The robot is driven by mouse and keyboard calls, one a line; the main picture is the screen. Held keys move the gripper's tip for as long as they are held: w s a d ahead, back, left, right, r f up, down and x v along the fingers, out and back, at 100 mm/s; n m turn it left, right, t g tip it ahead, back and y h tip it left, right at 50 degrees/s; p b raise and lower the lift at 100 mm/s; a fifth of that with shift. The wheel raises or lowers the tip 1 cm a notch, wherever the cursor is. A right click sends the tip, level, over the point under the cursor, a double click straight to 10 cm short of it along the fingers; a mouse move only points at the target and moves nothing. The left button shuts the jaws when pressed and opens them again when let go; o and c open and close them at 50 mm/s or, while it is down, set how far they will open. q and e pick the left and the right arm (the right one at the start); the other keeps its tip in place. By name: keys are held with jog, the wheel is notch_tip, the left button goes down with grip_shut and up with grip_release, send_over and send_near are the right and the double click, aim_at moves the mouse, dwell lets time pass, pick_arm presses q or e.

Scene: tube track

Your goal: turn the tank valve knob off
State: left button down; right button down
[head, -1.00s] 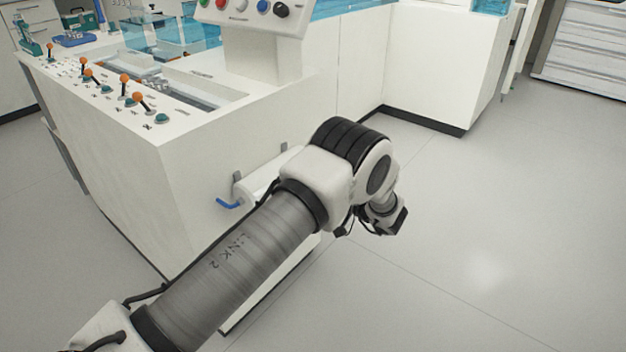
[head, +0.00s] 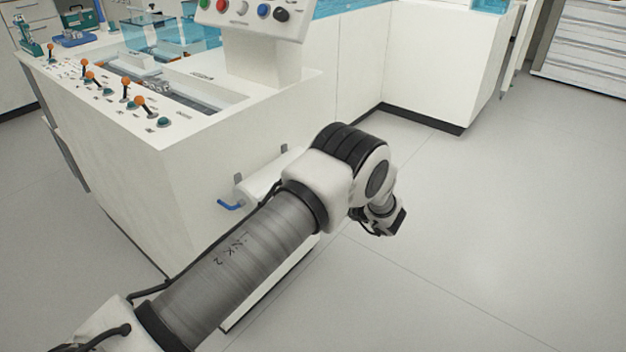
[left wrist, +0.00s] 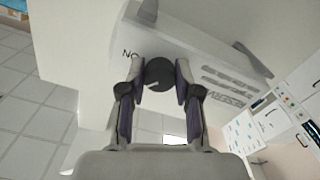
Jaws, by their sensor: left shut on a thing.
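The tank (head: 257,182) is a white cylinder on the side of the white cabinet, with a blue end piece at its left, partly hidden behind my left arm in the head view. The left wrist view shows a round black knob (left wrist: 159,72) with a pale pointer line, in front of a white surface with grey lettering. My left gripper (left wrist: 160,78) has a finger on each side of the knob and is shut on it. My right gripper is not in view.
The cabinet top (head: 185,135) carries several orange-tipped levers. Grey brackets (left wrist: 252,58) hold close to the gripper. The floor (head: 480,220) to the right is clear.

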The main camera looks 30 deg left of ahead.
pick_arm(q)
jog(key=shift+n, duration=4.2)
jog(key=c, duration=0.8)
grip_release()
jog(key=d, duration=1.2)
jog(key=shift+s, duration=0.4)
